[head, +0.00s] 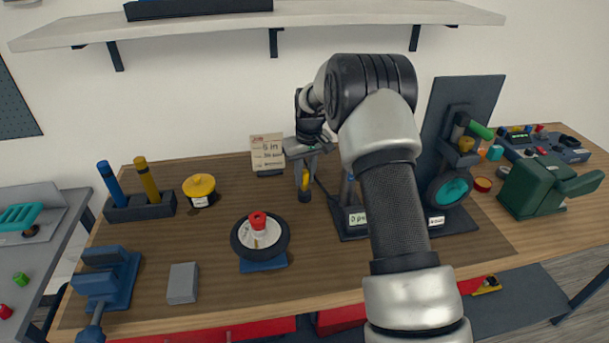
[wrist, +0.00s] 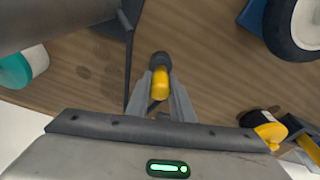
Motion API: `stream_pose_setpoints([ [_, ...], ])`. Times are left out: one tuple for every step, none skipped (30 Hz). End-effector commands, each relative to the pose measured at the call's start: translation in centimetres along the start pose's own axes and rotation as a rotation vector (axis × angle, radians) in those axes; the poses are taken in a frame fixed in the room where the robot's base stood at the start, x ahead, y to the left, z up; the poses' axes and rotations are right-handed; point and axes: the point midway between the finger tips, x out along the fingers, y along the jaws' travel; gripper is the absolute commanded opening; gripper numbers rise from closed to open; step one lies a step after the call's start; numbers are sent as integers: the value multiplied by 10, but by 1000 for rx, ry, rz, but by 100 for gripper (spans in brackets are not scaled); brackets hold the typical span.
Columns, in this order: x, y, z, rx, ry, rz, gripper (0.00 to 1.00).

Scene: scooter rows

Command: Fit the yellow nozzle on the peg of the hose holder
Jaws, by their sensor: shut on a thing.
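The yellow nozzle (head: 306,180) with a dark round end is in my gripper (head: 304,166), above the middle of the bench. In the wrist view my gripper (wrist: 162,92) is shut on the nozzle (wrist: 161,84), its dark end pointing away from the palm. In the head view the nozzle hangs about upright, dark end down. A dark stand with white labels (head: 357,218) is right of the nozzle, with a grey-blue upright part (head: 348,190) on it. My arm covers much of this stand; I cannot tell for certain which part is the holder's peg.
A wheel (head: 282,237) on a blue base is front left of the nozzle. A card stand (head: 267,152) is behind it. A yellow-lidded jar (head: 199,189) and a block with blue and yellow rods (head: 140,208) are left. A green machine (head: 530,187) is right. A shelf (head: 200,24) is above.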

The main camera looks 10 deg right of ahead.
Motion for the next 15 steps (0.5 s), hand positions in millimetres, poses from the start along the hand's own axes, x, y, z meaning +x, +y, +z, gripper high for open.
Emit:
stream_pose_setpoints([
  [2,0,0,0,0,0,0],
  [3,0,0,0,0,0,0],
  [4,0,0,0,0,0,0],
  [5,0,1,0,0,0,0],
  [5,0,1,0,0,0,0],
  [6,0,1,0,0,0,0],
  [7,0,1,0,0,0,0],
  [8,0,1,0,0,0,0],
  [9,0,1,0,0,0,0],
  [9,0,1,0,1,0,0],
  [10,0,1,0,1,0,0],
  [10,0,1,0,1,0,0],
  [10,0,1,0,1,0,0],
  [10,0,1,0,1,0,0],
  [10,0,1,0,1,0,0],
])
